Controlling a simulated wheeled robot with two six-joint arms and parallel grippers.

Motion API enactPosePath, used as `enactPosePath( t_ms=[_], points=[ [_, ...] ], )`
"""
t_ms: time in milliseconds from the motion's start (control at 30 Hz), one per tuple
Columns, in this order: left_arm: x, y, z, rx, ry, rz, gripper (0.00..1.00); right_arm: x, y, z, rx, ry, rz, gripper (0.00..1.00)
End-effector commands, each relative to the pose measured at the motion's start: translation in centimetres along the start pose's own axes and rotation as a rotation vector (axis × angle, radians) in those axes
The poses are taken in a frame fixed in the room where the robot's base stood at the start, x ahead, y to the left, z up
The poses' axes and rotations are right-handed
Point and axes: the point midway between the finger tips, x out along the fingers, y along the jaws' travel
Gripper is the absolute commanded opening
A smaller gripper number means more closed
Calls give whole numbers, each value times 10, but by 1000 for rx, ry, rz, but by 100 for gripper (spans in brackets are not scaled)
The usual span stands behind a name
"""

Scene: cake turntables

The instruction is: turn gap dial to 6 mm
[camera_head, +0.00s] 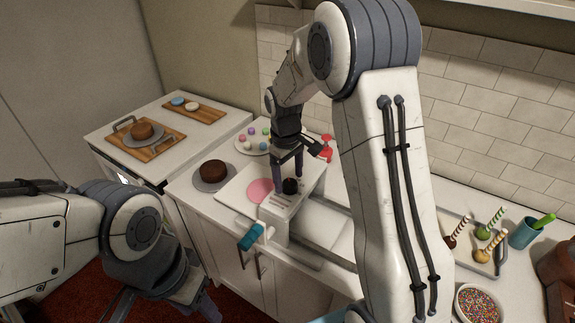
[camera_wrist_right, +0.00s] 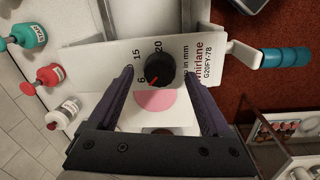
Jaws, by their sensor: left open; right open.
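The black gap dial (camera_wrist_right: 159,70) sits on the white sheeter (camera_wrist_right: 95,62), with 6, 15 and 20 printed around it. Its red mark shows on its lower left side, towards the 6; I cannot tell whether it lines up exactly. In the head view the dial (camera_head: 290,186) is on top of the sheeter (camera_head: 277,208). My right gripper (camera_wrist_right: 158,78) is open, with one purple finger on each side of the dial and gaps showing between. It comes down from above in the head view (camera_head: 288,178). My left gripper (camera_head: 165,306) is low at the left, open, away from the sheeter.
A teal-handled crank (camera_head: 251,236) sticks out from the sheeter's front. A pink disc (camera_head: 260,190) lies beside the dial. A chocolate cake (camera_head: 213,171) stands to the left. Bottles (camera_wrist_right: 48,77) stand near the sheeter in the wrist view. A bowl of sprinkles (camera_head: 478,304) is at the right.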

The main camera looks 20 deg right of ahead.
Motion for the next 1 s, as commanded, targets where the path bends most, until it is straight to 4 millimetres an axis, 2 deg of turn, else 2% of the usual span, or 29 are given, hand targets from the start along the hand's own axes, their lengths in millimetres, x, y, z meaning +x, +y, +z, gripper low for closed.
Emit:
enactPosePath(
  t_ms=[300, 433, 600, 1000],
  points=[
    [16, -1, 1, 0, 0, 0, 50, -62, 0, -1, 0, 8, 3, 83],
    [18, -1, 1, 0, 0, 0, 50, -80, 0, -1, 0, 6, 3, 83],
    [19, -1, 1, 0, 0, 0, 50, -90, 0, 0, 0, 4, 1, 83],
    [19, -1, 1, 0, 0, 0, 50, -91, 0, 0, 0, 3, 1, 83]
  ],
)
